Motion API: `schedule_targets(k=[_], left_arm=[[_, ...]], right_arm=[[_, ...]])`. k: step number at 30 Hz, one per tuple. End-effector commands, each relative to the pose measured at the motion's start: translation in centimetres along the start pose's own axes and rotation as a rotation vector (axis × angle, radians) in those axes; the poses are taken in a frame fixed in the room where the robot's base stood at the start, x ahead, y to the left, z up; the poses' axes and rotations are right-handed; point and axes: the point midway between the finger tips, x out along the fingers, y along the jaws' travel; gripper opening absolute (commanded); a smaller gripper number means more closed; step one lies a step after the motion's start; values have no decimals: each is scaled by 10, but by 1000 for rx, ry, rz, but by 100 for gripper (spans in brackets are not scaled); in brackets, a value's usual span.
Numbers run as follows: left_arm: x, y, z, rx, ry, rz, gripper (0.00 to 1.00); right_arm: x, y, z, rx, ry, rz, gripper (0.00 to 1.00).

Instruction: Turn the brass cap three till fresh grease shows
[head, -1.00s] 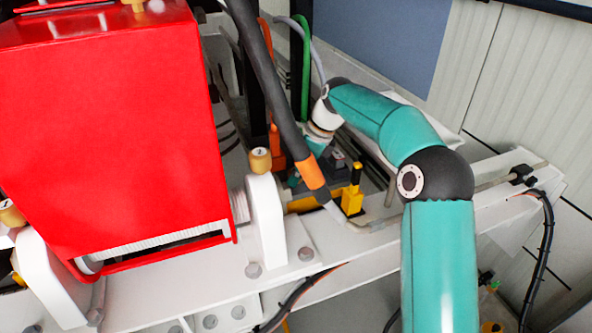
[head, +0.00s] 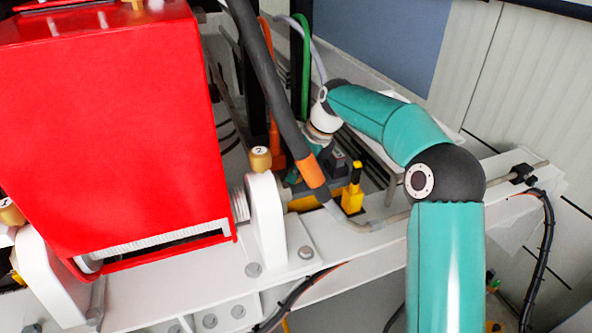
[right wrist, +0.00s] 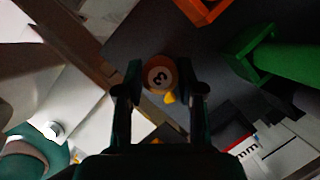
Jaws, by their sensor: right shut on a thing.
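Brass cap three (right wrist: 160,75) shows in the right wrist view as a round cap with a dark 3 on its pale top. My right gripper (right wrist: 159,85) is shut on it, one finger on each side. A small yellow patch (right wrist: 169,98) shows at the cap's lower edge; I cannot tell whether it is grease. In the head view the right gripper is partly behind the dark hose, and cap three is hidden. Brass cap two (head: 260,159) stands on a white bearing housing, right of the red pump cover. My left gripper is not in view.
The dark hose (head: 266,85) with an orange end (head: 312,176) crosses in front of the right gripper. A yellow block (head: 352,198) stands close by on the white frame (head: 330,268). The red cover (head: 110,130) fills the left.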

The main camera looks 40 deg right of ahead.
Motion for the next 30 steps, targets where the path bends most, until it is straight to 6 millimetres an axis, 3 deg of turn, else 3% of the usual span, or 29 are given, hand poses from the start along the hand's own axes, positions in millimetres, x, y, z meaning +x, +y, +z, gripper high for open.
schedule_targets(k=[15, 30], left_arm=[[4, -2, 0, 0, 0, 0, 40], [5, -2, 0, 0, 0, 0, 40]], right_arm=[[-2, 0, 1, 297, -6, -128, 3], [-2, 0, 1, 349, -6, -150, 3]])
